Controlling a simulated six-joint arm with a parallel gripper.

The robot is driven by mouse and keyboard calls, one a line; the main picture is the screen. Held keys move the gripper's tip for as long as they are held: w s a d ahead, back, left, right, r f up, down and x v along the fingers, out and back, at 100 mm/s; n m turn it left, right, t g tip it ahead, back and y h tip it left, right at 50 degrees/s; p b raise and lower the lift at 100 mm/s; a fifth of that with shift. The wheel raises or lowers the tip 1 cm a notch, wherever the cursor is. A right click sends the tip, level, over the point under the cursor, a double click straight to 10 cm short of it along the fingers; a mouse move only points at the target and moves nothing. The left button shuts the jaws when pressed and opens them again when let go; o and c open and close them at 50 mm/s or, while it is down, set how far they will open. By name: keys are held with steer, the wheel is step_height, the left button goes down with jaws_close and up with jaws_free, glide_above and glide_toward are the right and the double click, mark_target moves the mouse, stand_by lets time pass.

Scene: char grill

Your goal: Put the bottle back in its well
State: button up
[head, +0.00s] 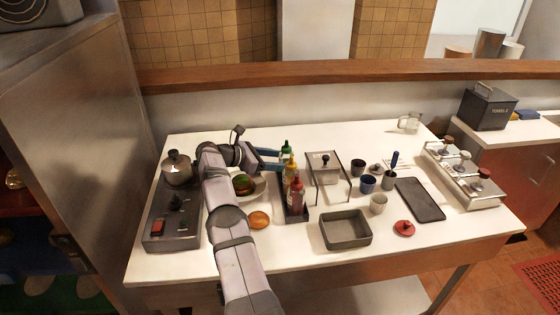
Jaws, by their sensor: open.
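A lidded box in a stand (326,170) is close right of the bottles. A grey tray (346,230), cups (378,203) and a dark board (419,199) lie farther right.

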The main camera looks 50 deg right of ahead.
steer(key=shift+v, duration=6.05)
steer(key=shift+f, duration=0.1)
